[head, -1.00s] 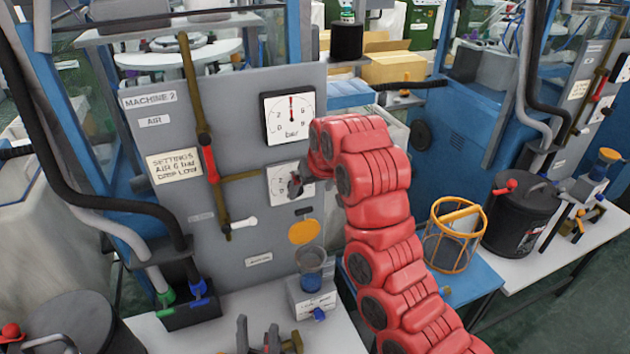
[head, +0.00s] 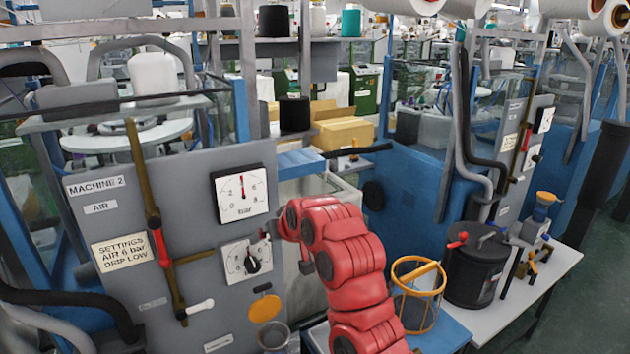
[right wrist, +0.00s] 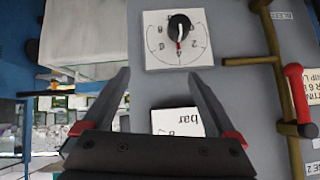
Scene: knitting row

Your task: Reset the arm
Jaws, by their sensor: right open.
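My right arm (head: 350,262) is red and reaches up from the bottom of the head view. Its gripper (right wrist: 158,74) is open, and no object shows between its fingers in the right wrist view. In the head view the gripper is mostly hidden by the arm, just right of the lower dial. That dial (head: 240,262) has a black knob on a white square plate. In the right wrist view the dial (right wrist: 160,52) appears upside down beyond the fingertips, with the knob (right wrist: 179,27) clear of both fingers. My left gripper is out of view.
The grey Machine 2 panel (head: 185,240) carries a bar gauge (head: 240,193), a brown pipe with a red lever (head: 160,248) and a white lever (head: 200,306). An orange-rimmed basket (head: 420,318) and a black lidded pot (head: 476,268) stand right of my arm.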

